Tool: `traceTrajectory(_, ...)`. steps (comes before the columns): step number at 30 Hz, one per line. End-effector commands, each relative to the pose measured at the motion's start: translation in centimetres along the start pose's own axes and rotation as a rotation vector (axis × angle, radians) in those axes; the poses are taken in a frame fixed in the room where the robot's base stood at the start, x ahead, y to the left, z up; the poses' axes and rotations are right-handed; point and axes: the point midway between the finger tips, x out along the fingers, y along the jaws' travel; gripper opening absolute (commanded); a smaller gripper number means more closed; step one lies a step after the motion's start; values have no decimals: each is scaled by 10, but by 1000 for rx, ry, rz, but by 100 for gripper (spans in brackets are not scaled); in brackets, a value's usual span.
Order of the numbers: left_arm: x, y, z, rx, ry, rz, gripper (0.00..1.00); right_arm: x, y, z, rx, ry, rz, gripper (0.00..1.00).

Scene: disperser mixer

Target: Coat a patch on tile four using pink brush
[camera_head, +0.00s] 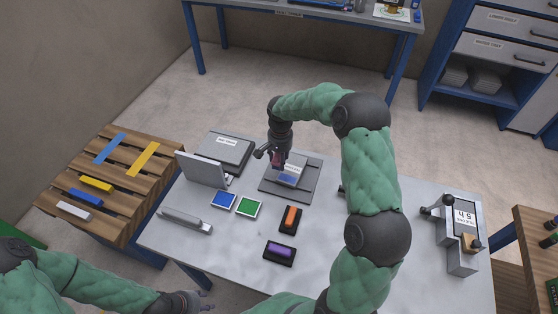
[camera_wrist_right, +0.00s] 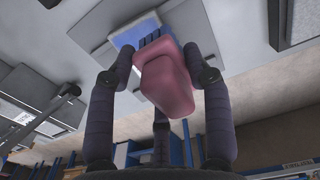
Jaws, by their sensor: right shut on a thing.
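My right gripper (camera_head: 276,156) is shut on the pink brush, whose pink block (camera_wrist_right: 166,82) sits between the two fingers in the right wrist view. In the head view only a bit of the pink brush (camera_head: 278,161) shows beneath the gripper. It is over a grey plate (camera_head: 297,188) that bears a pale tile with a blue area (camera_head: 287,180). The blue area (camera_wrist_right: 128,36) also shows behind the brush in the wrist view; I cannot tell whether they touch. I cannot read a tile number. My left gripper (camera_head: 200,301) is low at the table's front edge, its opening unclear.
Blue (camera_head: 223,200) and green (camera_head: 249,208) squares lie left of an orange block (camera_head: 291,217) and a purple block (camera_head: 279,250) in black holders. A grey device (camera_head: 463,235) stands at the right. A wooden rack (camera_head: 130,185) with coloured strips is at the left.

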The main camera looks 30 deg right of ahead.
Motion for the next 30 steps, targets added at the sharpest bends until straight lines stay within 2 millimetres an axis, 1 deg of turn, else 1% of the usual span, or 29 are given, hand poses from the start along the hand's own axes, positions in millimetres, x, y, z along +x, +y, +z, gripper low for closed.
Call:
traceTrajectory(1, -5, 2, 0, 0, 0, 0, 40, -8, 1, -1, 0, 1, -1, 20)
traceTrajectory(3, -8, 3, 0, 0, 0, 0, 40, -14, 2, -2, -1, 1, 0, 20)
traceTrajectory(7, -12, 4, 1, 0, 0, 0, 40, -20, 2, -2, -2, 1, 0, 20)
traceTrajectory(30, -11, 4, 1, 0, -1, 0, 40, -20, 3, -2, -3, 0, 0, 20)
